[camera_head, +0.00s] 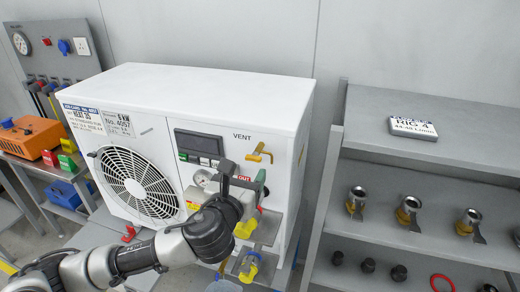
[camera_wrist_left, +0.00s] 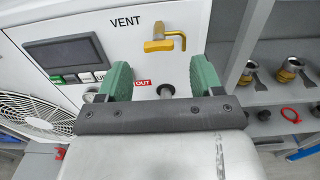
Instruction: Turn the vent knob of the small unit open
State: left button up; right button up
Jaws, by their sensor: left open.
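The small unit (camera_head: 215,95) is a white box with a round fan grille and a front control panel. Its vent knob (camera_head: 260,153) is a yellow lever under the word VENT; it also shows in the left wrist view (camera_wrist_left: 163,40). A straight bar lies roughly level, and a bent handle reaches to its right. My left gripper (camera_head: 243,181) is open and empty, below the knob and in front of the panel. In the left wrist view its green fingers (camera_wrist_left: 162,80) stand apart, with the knob beyond and above the gap. My right gripper is not in view.
A dark display (camera_head: 199,142) with buttons sits left of the knob. A red OUT label (camera_head: 241,178) and yellow fittings (camera_head: 246,228) lie near my gripper. Grey shelves (camera_head: 450,175) with metal fittings stand at the right. An orange box (camera_head: 28,138) is at the left.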

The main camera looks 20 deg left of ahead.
aim_at(252, 161)
pick_arm(q)
jog(key=w+p, duration=0.1)
jog(key=w, duration=0.6)
jog(key=shift+w+d+p, duration=0.1)
jog(key=shift+p, duration=0.3)
jog(key=shift+w, duration=0.4)
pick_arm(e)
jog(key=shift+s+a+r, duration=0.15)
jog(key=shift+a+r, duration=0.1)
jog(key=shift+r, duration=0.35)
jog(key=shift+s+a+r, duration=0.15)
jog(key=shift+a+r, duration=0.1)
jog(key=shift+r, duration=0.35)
pick_arm(q)
jog(key=c, duration=0.9)
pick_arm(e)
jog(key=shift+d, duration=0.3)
